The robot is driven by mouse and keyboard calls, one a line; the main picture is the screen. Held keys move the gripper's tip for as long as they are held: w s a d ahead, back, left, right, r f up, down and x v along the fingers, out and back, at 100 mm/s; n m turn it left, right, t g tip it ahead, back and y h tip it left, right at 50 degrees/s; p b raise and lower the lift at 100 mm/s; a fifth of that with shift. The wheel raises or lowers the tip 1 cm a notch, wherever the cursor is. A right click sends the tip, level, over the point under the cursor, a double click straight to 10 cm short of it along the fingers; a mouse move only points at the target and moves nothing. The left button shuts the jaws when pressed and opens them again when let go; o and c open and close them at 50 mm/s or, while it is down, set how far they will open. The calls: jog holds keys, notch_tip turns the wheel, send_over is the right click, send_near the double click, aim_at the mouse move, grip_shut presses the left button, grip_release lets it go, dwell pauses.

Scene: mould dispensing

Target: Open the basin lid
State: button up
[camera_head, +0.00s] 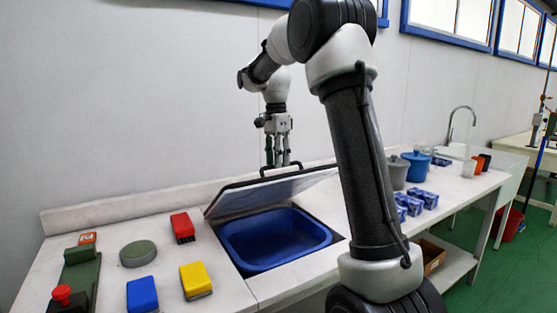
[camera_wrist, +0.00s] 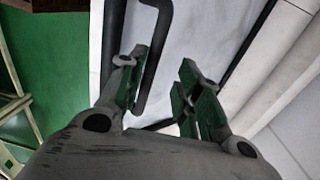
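The basin lid (camera_head: 270,190) is raised and tilted at the back of the blue basin (camera_head: 275,240), so the basin shows open and empty. A black bar handle (camera_head: 281,168) stands up from the lid's upper edge. My gripper (camera_head: 277,162) points down just behind the handle. In the wrist view, the lid (camera_wrist: 205,40) is a pale panel and its handle (camera_wrist: 150,75) runs close beside the left finger. My fingers (camera_wrist: 162,95) are apart, with nothing clamped between them. Whether a finger touches the handle I cannot tell.
Left of the basin lie a red block (camera_head: 182,227), a blue block (camera_head: 142,294), a yellow block (camera_head: 196,280) and a round grey-green pad (camera_head: 138,253). Right of my arm stand a grey pot (camera_head: 394,172), a blue pot (camera_head: 417,168) and several small blue boxes. A wall is behind the counter.

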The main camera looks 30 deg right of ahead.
jog(key=w+r, duration=0.4)
jog(key=r, duration=0.4)
dwell(0.9)
dwell(0.5)
